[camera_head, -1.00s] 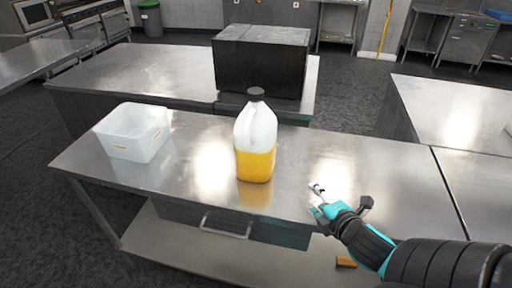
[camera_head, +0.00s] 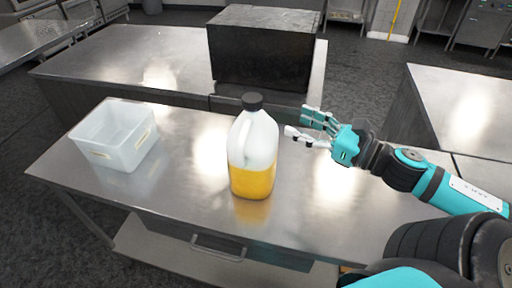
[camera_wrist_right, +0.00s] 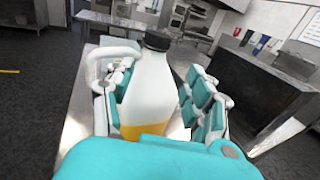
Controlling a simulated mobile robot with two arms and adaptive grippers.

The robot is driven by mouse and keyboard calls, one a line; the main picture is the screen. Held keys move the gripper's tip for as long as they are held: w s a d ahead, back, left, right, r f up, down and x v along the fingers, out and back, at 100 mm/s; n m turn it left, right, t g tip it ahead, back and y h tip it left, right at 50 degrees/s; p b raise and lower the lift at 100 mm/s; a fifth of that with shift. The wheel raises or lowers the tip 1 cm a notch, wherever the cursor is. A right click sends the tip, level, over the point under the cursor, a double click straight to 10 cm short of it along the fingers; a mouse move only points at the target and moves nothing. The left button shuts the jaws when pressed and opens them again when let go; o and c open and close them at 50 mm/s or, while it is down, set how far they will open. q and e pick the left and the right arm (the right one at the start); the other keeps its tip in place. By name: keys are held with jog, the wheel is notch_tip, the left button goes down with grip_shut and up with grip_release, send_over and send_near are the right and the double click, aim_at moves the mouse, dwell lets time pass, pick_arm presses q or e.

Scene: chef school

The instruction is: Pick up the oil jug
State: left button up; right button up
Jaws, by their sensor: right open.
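The oil jug (camera_head: 253,150) stands upright on the steel table, a white translucent bottle with a black cap and yellow oil in its lower part. Its handle is on the left side in the head view. My right gripper (camera_head: 306,126) is open, just right of the jug at the height of its upper body, with a gap between them. In the right wrist view the jug (camera_wrist_right: 150,92) shows between the two open fingers of the right gripper (camera_wrist_right: 160,95), beyond the palm. My left gripper is not in view.
A white plastic bin (camera_head: 117,137) stands on the left of the same steel table (camera_head: 190,185). A black box (camera_head: 262,50) sits on the counter behind. Another steel counter (camera_head: 465,105) is at the right. The tabletop between bin and jug is clear.

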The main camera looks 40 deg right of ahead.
send_near(244, 99)
jog(key=shift+w+d+f, duration=0.15)
jog(key=shift+w+f, duration=0.25)
jog(key=shift+w, duration=0.1)
jog(key=shift+w+d+f, duration=0.15)
jog(key=shift+w+f, duration=0.2)
jog(key=shift+w, duration=0.2)
jog(key=shift+x, duration=1.1)
jog(key=shift+b+x, duration=0.35)
jog(key=shift+x, duration=0.85)
jog(key=shift+w+d, duration=0.1)
jog(key=shift+w, duration=0.25)
jog(key=shift+w+f, duration=0.15)
jog(key=shift+w, duration=0.35)
jog(key=shift+w+a, duration=0.35)
jog(key=shift+w, duration=0.15)
jog(key=shift+p+x, duration=0.7)
jog(key=shift+x, duration=0.55)
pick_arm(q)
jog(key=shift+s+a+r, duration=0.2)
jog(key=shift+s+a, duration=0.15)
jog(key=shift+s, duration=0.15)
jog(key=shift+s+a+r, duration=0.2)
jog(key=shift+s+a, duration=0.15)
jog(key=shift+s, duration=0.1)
pick_arm(e)
jog(key=shift+w+a, duration=0.2)
jog(key=shift+w, duration=0.35)
